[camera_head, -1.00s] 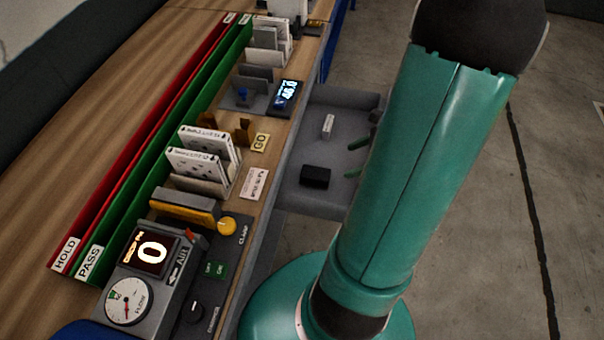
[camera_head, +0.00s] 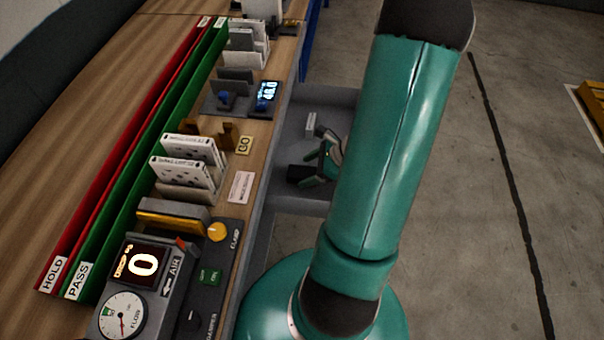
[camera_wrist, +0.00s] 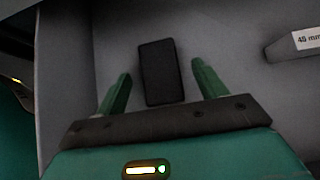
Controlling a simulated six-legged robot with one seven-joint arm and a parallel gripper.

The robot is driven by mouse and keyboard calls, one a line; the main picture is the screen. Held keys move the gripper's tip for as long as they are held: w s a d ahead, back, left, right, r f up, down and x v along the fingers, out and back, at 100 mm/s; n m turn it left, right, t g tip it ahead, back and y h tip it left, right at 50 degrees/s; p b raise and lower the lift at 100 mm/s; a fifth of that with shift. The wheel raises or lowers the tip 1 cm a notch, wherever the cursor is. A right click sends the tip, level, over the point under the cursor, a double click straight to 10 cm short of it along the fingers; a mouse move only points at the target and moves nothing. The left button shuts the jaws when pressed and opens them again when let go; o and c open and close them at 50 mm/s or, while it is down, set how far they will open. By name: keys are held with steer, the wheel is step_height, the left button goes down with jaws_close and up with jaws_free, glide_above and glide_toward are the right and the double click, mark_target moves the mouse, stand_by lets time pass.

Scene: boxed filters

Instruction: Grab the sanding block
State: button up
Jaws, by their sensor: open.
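The sanding block is most likely the dark rectangular block (camera_wrist: 161,72) lying in the grey drawer. In the wrist view it lies between and slightly beyond the two green fingers of my gripper (camera_wrist: 160,88), with a gap on each side. My gripper is open and holds nothing. In the head view the block (camera_head: 300,173) shows at the left of my gripper (camera_head: 322,166), partly hidden by it. My arm covers the right part of the drawer.
The grey drawer (camera_head: 325,97) sticks out from the wooden bench (camera_head: 100,120). A small white-labelled item (camera_wrist: 306,40) lies in it, right of my gripper in the wrist view. Boxed filters (camera_head: 183,172) and a gauge panel (camera_head: 122,313) stand on the bench beside the drawer.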

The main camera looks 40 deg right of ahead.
mark_target(296, 173)
steer(key=x, duration=0.2)
steer(key=shift+w+a+f, duration=0.2)
steer(key=shift+w+f, duration=0.05)
steer(key=c, duration=1.1)
steer(key=shift+r, duration=0.1)
